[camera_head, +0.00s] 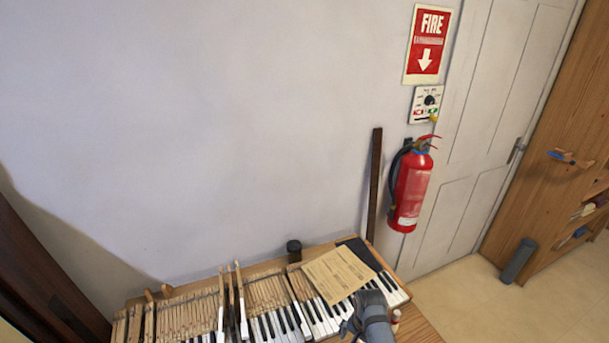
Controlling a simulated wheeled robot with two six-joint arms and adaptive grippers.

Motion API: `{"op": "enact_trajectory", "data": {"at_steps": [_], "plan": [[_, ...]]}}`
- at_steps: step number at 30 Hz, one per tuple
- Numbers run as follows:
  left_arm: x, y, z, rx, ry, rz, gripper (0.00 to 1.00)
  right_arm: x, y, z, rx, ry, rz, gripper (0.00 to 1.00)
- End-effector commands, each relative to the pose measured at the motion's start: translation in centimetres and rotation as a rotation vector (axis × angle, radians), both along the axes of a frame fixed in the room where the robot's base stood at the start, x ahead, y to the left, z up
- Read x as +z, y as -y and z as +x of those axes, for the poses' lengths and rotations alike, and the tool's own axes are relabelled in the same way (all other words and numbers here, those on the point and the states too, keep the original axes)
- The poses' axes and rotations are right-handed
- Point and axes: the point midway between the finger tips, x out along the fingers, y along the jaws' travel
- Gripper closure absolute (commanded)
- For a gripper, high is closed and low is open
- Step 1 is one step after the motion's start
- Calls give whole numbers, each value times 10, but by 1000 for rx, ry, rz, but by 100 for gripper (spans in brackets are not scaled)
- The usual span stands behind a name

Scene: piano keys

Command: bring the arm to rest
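The piano keyboard (262,322) lies on a wooden table at the bottom of the head view, with white and black keys and bare wooden key levers behind them. Several key sticks stand up out of the row on the left half. One of my arms (376,318) comes in from the bottom edge, over the right part of the keys. Its dark gripper end is small and only partly seen, and I cannot tell whether it is open. I cannot tell for certain which arm it is. No other gripper shows.
A paper sheet (338,272) lies across the right keys, next to a dark flat piece (358,251). A dark cylinder (293,250) stands at the table's back edge. A red fire extinguisher (411,190) hangs on the wall by the door (480,140).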

Motion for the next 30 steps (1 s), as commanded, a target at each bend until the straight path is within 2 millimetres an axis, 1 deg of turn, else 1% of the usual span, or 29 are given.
{"op": "enact_trajectory", "data": {"at_steps": [1,3,6,8,9,15,24,25,27,29,30], "plan": [[0,0,0,0,0,0,100,1,17,-20,51,19,-17,14],[0,0,0,0,1,0,100,12,38,-46,154,57,-44,14],[0,0,2,0,3,0,100,32,55,-75,290,102,-79,14],[0,0,2,0,2,0,100,44,61,-89,360,121,-99,14],[0,0,1,0,2,0,100,51,64,-98,401,132,-110,14],[0,1,-1,0,-1,-1,100,88,71,-134,586,175,-158,14],[0,1,2,0,3,-1,100,137,68,-173,811,226,-210,14],[-3,1,2,0,3,-1,100,130,68,-172,819,223,-210,14],[-8,1,2,0,4,-1,100,107,70,-167,812,215,-206,14],[-11,1,2,0,3,-1,100,90,71,-164,809,210,-204,14],[-14,1,1,0,2,-1,100,79,72,-163,808,207,-202,14]]}}
